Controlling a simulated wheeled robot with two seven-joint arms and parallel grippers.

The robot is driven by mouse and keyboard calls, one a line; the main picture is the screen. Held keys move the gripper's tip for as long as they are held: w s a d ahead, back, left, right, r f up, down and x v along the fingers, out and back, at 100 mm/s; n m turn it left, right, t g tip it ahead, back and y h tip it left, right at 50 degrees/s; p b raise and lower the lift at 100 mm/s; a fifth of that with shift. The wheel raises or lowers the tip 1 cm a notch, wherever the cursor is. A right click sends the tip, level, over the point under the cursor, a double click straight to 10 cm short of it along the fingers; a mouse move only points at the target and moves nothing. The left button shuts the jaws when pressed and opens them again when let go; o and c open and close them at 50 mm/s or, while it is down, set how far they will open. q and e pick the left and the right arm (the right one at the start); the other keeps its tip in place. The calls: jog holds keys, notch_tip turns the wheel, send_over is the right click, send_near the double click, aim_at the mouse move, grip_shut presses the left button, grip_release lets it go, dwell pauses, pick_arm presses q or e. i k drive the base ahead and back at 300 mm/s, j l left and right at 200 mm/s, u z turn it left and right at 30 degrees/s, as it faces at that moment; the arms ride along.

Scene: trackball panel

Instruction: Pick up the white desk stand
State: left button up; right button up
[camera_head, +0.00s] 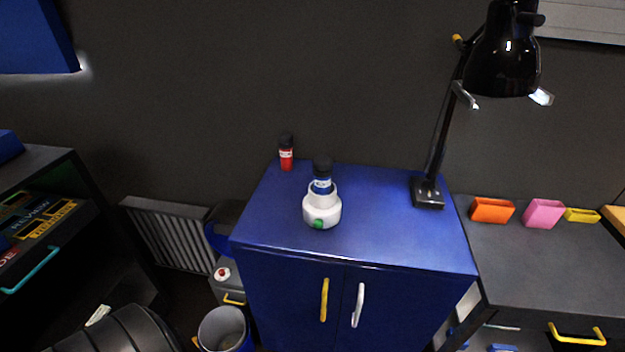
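The white desk stand (321,212) is a small round white holder with a green spot on its front. It stands upright on top of the blue cabinet (400,240), left of the middle of the top. A bottle (322,176) with a black cap and a blue and white body sits upright in the stand, its lower part hidden.
A red bottle (286,156) with a black cap stands at the cabinet's back left. A black desk lamp (428,192) stands at the right, its head high above. The cabinet top is clear in front and between stand and lamp. A dark desk (540,260) adjoins at right.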

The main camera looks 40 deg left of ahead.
aim_at(328, 208)
jog(key=u, duration=1)
